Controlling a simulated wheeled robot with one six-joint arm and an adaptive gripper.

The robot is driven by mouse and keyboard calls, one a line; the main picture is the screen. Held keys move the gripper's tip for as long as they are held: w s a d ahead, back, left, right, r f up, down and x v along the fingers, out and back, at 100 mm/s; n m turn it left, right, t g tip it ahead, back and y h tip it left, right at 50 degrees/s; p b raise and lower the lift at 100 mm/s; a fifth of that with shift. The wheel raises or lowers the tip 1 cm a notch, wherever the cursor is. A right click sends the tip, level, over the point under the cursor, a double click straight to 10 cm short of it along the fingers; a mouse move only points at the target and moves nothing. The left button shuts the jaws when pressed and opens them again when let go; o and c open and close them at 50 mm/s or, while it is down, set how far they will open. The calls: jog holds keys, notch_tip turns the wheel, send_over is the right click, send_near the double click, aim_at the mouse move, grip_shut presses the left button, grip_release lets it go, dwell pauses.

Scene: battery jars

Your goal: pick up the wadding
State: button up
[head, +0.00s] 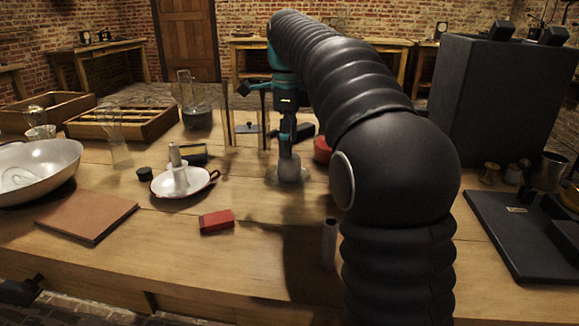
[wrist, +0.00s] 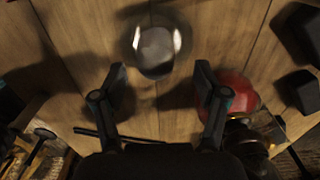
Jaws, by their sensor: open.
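A pale grey, rounded lump (wrist: 157,46), which looks like the wadding, shows at the top middle of the wrist view. A clear, shiny rim surrounds it, perhaps glass; I cannot tell if it is inside or beneath it. In the head view a greyish piece (head: 288,167) stands on the table below my gripper (head: 285,118). My gripper also shows in the wrist view (wrist: 160,76), pointing down with its two fingers wide apart and nothing between them. The lump lies beyond the fingertips, towards the top of that picture, and is not touched.
A red round thing (wrist: 237,92) is close beside the right finger; it is partly hidden behind my arm in the head view (head: 322,150). A white dish (head: 165,186) with a pale upright piece, a red box (head: 216,221) and a large bowl (head: 55,158) stand left.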

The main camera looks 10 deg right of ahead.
aim_at(289, 160)
jog(key=f, duration=0.1)
jog(key=f+b, duration=0.1)
jog(key=f, duration=0.1)
jog(key=shift+s+f, duration=0.3)
jog(key=shift+f, duration=0.1)
jog(key=shift+f+b, duration=0.6)
jog(key=shift+b, duration=0.3)
jog(key=shift+r, duration=0.1)
jog(key=c, duration=1)
jog(key=shift+r, duration=0.1)
notch_tip(289, 160, up, 10)
jog(key=p, duration=0.2)
jog(key=shift+p, duration=0.4)
